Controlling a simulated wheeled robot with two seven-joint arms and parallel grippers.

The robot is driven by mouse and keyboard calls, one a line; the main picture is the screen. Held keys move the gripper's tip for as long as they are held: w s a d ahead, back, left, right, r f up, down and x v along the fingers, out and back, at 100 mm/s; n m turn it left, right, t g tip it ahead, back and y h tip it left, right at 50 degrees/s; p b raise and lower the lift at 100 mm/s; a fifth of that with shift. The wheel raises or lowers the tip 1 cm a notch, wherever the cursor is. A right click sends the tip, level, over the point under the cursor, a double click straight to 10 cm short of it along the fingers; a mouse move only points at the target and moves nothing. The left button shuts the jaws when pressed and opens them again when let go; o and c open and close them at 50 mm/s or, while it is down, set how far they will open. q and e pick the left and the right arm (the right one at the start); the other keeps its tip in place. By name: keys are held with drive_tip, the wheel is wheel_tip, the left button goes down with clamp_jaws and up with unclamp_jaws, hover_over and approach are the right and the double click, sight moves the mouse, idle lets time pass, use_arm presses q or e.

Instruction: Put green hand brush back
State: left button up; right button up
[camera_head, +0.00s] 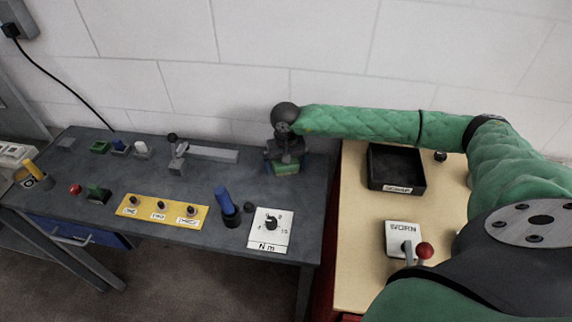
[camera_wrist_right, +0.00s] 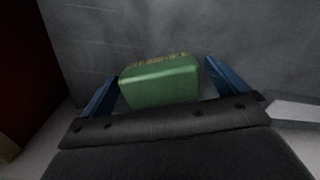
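The green hand brush (camera_head: 287,169) sits on the dark grey bench at its back right, partly hidden under my right gripper (camera_head: 283,157). In the right wrist view the brush (camera_wrist_right: 160,82) is a green block with a tan, rough strip along its far edge. It lies between the two blue fingers of my right gripper (camera_wrist_right: 161,72). The fingers are spread, one on each side, with a narrow gap visible at the right; contact at the left is unclear. My left gripper is not in view.
On the dark bench (camera_head: 235,174) stand a grey bracket (camera_head: 178,161), a yellow knob panel (camera_head: 161,210), a blue-handled tool (camera_head: 226,203) and a white dial plate (camera_head: 270,231). A black tray (camera_head: 396,168) and a red-knobbed lever (camera_head: 424,251) are on the tan table.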

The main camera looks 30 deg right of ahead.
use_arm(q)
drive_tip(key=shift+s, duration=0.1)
use_arm(e)
drive_tip(key=shift+r, duration=0.5)
wheel_tip(320, 180, up, 4)
drive_tip(key=b, duration=0.2)
drive_tip(key=shift+f+b, duration=0.15)
drive_tip(key=shift+b, duration=0.15)
wheel_tip(320, 180, up, 6)
drive_tip(key=b, duration=0.2)
drive_tip(key=shift+b, duration=0.4)
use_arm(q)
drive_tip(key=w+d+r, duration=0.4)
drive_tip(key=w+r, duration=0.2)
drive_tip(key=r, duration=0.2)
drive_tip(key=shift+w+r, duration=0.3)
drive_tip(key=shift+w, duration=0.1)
use_arm(e)
drive_tip(key=shift+r, duration=0.8)
